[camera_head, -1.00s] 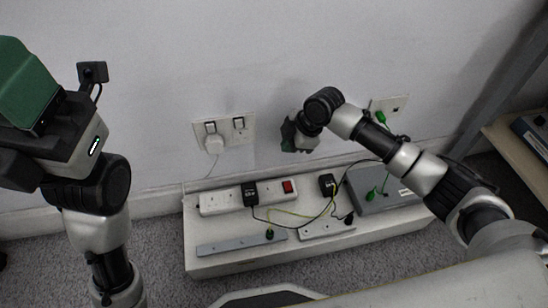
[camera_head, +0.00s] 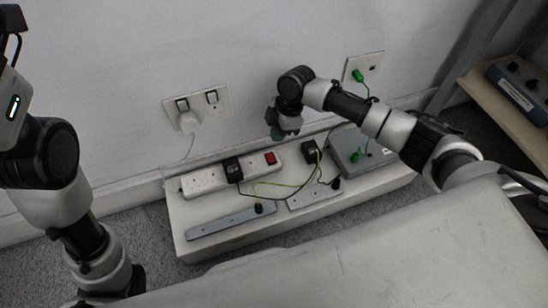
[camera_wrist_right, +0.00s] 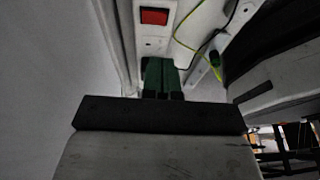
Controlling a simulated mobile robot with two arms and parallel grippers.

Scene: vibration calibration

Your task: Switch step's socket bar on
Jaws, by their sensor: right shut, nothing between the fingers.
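The white socket bar (camera_head: 208,182) lies along the back of the low white step (camera_head: 195,246) against the wall. A black adapter is plugged into it. Its red switch (camera_head: 270,158) is at its right end and also shows in the right wrist view (camera_wrist_right: 154,16). My right gripper (camera_head: 279,134) is shut and empty, just above and behind the red switch in the head view. In the right wrist view its green fingertips (camera_wrist_right: 162,75) are together over the end of the bar, with the switch beyond them. My left gripper is outside the head view.
A grey bar (camera_head: 230,222) and a second white socket strip (camera_head: 312,196) lie at the step's front. A grey box (camera_head: 345,146), a black adapter (camera_head: 309,151) and loose cables are at the right. A wall socket (camera_head: 197,104) with a white plug is behind. A shelf (camera_head: 477,78) stands far right.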

